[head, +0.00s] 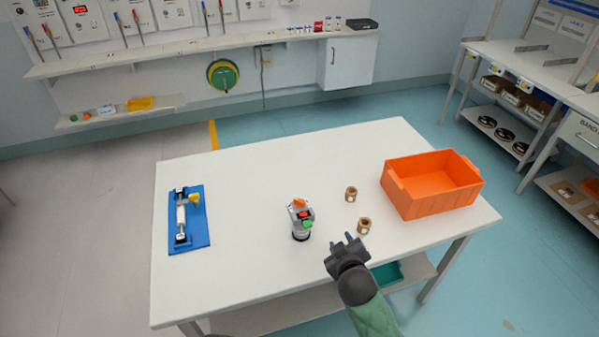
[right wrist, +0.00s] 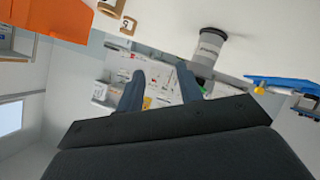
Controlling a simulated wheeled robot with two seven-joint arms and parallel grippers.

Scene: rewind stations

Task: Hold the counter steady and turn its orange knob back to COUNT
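The counter (head: 301,222) is a small grey upright device with a black base on the white table. Its orange knob (head: 299,203) is on top, above a small dark window with red marks and a green part. The knob's setting is too small to read. My right gripper (head: 345,244) is open and empty, right of the counter and apart from it, by the table's front part. In the right wrist view its fingers (right wrist: 161,90) stand apart, and the counter's grey body (right wrist: 208,48) shows beyond them. My left gripper is not in view.
Two small brown rings (head: 351,194) (head: 364,226) stand right of the counter. An orange bin (head: 437,203) is at the table's right. A blue board (head: 203,231) with a white roller lies at the left.

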